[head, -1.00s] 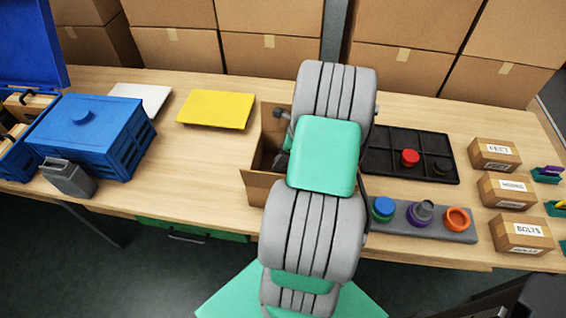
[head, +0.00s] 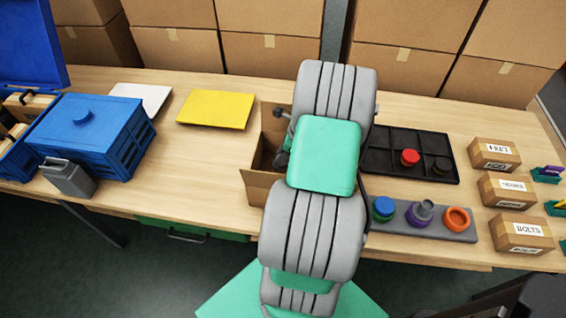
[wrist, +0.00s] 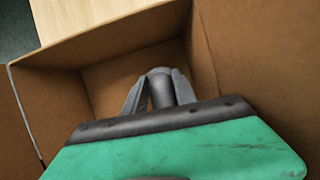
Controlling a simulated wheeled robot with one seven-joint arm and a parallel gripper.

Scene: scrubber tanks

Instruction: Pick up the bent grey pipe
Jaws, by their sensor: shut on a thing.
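In the wrist view my gripper (wrist: 159,95) reaches down into an open cardboard box, its fingers shut on the bent grey pipe (wrist: 160,82). The pipe's rounded upper end shows between the two fingers; the rest is hidden by my gripper. The cardboard box (wrist: 218,40) has brown walls around the gripper and its floor shows beyond the pipe. In the head view the box (head: 258,187) stands on the bench, mostly covered by my arm. The pipe cannot be made out there. I cannot tell whether the pipe touches the box floor.
Right of the box are a black divided tray (head: 380,165) and a grey strip (head: 455,236) with coloured rings. Several small labelled boxes (head: 495,153) stand at the far right. A yellow panel (head: 215,109) and a blue crate (head: 90,140) lie left. The bench between crate and box is clear.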

